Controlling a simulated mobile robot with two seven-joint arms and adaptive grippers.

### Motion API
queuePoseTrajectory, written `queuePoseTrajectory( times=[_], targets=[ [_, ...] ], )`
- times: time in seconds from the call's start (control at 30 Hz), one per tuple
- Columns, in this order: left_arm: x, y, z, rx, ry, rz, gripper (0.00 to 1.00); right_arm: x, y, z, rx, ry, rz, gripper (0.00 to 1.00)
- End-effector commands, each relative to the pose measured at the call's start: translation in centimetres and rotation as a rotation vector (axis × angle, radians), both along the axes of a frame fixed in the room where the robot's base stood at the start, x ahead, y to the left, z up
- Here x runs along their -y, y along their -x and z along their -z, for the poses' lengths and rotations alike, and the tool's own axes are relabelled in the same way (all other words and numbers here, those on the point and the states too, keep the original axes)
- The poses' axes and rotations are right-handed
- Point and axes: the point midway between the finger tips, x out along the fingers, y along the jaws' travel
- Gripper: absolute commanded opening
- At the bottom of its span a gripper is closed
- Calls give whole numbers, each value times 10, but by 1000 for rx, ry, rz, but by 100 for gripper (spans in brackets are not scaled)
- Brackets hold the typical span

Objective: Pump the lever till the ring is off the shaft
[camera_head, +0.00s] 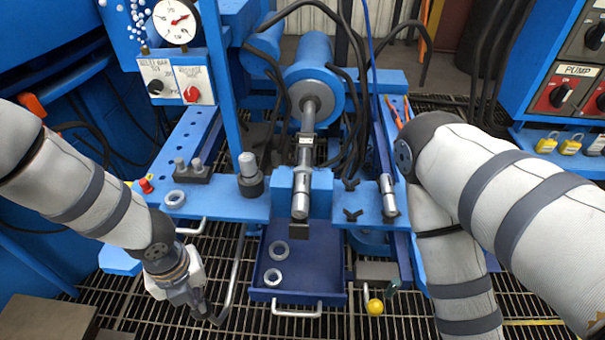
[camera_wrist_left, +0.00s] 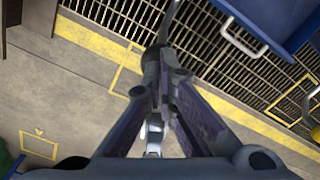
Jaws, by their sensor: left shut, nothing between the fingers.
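My left gripper (camera_head: 212,318) points down over the floor grating at the lower left, its fingers closed. It also shows in the left wrist view (camera_wrist_left: 160,75), with nothing visible held. A thin grey bent bar (camera_head: 235,275), which looks like the lever, hangs from the bench, its lower end close beside the fingertips; I cannot tell whether they touch. The metal shaft (camera_head: 301,195) lies along the middle of the press, in line with the ram (camera_head: 309,105). I cannot clearly make out a ring on it. My right arm comes in from the right; its gripper is outside the frame.
Another ring (camera_head: 175,198) sits on the bench at left. A yellow ball knob (camera_head: 375,306) stands right of the tray. A pressure gauge (camera_head: 175,20) is above the left switch box.

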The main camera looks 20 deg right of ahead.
Motion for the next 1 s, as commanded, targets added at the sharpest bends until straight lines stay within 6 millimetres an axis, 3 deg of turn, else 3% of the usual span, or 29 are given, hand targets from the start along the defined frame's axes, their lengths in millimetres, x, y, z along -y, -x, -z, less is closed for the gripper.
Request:
queuePoseTrajectory(
  times=[0.03,0.13,0.33,0.43,0.6,0.7,0.8,1.0],
  targets=[
    [-1,4,16,-7,-2,2,0,0,5,5,-16,0,0,40],
    [-2,9,34,-6,-1,4,0,0,9,10,-30,0,0,40],
    [-3,9,41,1,2,0,0,0,10,11,-32,0,0,40],
    [-2,3,21,10,3,-6,0,0,5,5,-15,0,0,40],
    [3,-12,-38,19,5,-5,0,0,-10,-11,34,0,0,40],
    [5,-17,-63,16,4,-4,0,0,-16,-16,53,0,-1,40],
    [6,-18,-73,7,2,-1,0,0,-17,-18,58,0,-1,40],
    [6,-17,-71,0,1,0,0,0,-16,-16,53,0,0,40]
  ],
)
